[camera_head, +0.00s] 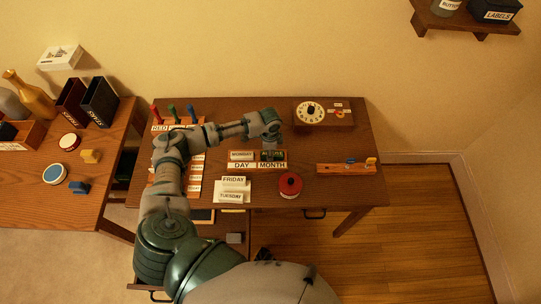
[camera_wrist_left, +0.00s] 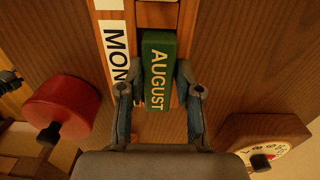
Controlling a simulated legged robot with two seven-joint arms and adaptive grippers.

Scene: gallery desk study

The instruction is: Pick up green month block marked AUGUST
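The green month block marked AUGUST (camera_wrist_left: 158,72) lies in the wooden holder (camera_wrist_left: 186,30) in the left wrist view. In the head view it shows as a small green block (camera_head: 272,155) above the MONTH label (camera_head: 272,166). My left gripper (camera_wrist_left: 157,70) is open, with one finger on each side of the block. Narrow gaps seem to show between the fingertips and the block, but contact is hard to judge. In the head view the left gripper (camera_head: 272,140) is just above the block. My right gripper is not in view.
A MONDAY block (camera_head: 241,155) sits left of the green block. FRIDAY (camera_head: 234,181) and TUESDAY (camera_head: 231,196) blocks lie in front. A red round object (camera_head: 290,181), a dial box (camera_head: 323,113) and a wooden rail (camera_head: 340,169) stand nearby. The desk's right side has bare room.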

